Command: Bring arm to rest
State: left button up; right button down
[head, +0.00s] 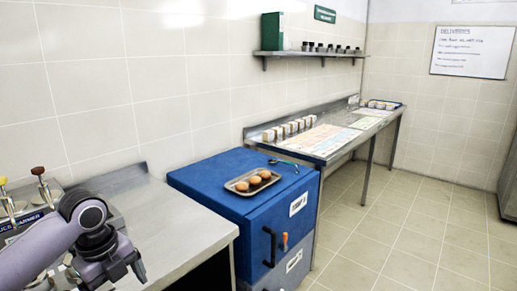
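My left arm comes in from the lower left, over the left end of the steel counter (188,226). Its wrist bends downward. My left gripper (112,277) is at the bottom edge of the head view, and its fingertips are cut off or hidden, so I cannot tell whether it is open or shut. Nothing held shows there. My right arm and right gripper are not in view.
A blue cabinet (222,205) carries a metal tray (237,187) with several brown round items and a tongs-like tool (284,162). A long steel table (340,150) runs behind. The tiled floor (400,235) at right is clear.

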pick_arm(q)
jog(key=s+d+f+n+t+h, duration=0.2)
jog(key=d+f+n, duration=0.3)
jog(key=f, duration=0.4)
jog(key=s+d+f+n+t+h, duration=0.25)
jog(key=d+f+n, duration=0.35)
jog(key=f, duration=0.3)
jog(key=s+a+f+n+t+y, duration=0.1)
jog(key=s+a+f+n+t, duration=0.1)
jog(key=s+n, duration=0.3)
jog(key=s+a+f+n+t+y, duration=0.2)
jog(key=s+n, duration=0.4)
jog(key=s, duration=0.3)
jog(key=shift+a+f+t, duration=0.15)
jog(key=shift+f+t, duration=0.25)
jog(key=shift+t, duration=0.15)
